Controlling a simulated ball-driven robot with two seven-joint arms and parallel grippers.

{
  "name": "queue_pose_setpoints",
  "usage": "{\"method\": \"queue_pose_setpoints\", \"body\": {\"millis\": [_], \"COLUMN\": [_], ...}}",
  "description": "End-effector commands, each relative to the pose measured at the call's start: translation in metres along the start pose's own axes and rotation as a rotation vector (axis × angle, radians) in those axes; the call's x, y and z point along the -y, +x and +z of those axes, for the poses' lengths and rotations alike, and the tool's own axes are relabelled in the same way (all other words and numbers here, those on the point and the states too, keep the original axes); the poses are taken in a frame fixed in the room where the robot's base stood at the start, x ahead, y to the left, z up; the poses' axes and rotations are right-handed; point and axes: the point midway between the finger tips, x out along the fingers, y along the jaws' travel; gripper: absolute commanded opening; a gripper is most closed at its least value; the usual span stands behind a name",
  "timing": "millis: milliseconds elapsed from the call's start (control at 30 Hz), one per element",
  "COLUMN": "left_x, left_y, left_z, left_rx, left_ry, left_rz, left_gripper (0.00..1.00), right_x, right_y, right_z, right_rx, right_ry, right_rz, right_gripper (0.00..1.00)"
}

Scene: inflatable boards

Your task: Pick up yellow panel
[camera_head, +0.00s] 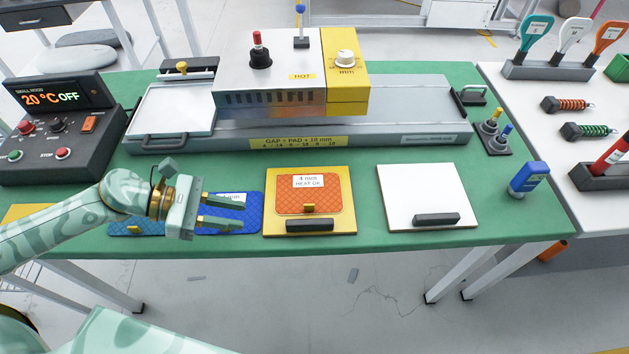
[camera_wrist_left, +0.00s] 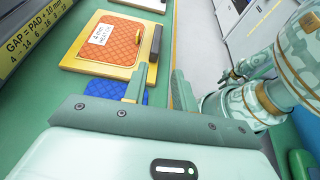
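The yellow panel (camera_head: 350,226) lies flat on the green table, with an orange pad (camera_head: 309,192) on it and a black bar handle (camera_head: 309,224) along its near edge. In the left wrist view the panel (camera_wrist_left: 72,64) is at upper left, its handle (camera_wrist_left: 155,43) on its right side. My left gripper (camera_head: 238,212) is open and empty, over a blue pad (camera_head: 250,222) just left of the panel. Its fingers point right toward the panel, apart from it. The open fingers also show in the left wrist view (camera_wrist_left: 157,88). My right gripper cannot be made out clearly.
A white panel (camera_head: 400,185) with a black handle lies right of the yellow one. Behind them stands a press (camera_head: 285,75) on a grey bed (camera_head: 400,125). A control box (camera_head: 95,140) is at left, a blue device (camera_head: 528,178) at right. Green table shows between the two panels.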

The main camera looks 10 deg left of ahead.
Motion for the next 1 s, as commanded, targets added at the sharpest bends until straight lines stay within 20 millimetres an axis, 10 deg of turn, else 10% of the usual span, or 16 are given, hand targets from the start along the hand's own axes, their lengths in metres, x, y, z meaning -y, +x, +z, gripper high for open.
{"method": "queue_pose_setpoints", "body": {"millis": [1000], "left_x": [-0.003], "left_y": [0.158], "left_z": [0.001], "left_rx": [-0.001], "left_ry": [0.003], "left_rz": [-0.004], "left_gripper": [0.27], "right_x": [0.003], "right_y": [0.001], "right_z": [0.012], "right_rx": [0.017], "right_ry": [0.000], "right_rz": [-0.004], "right_gripper": [0.30]}}
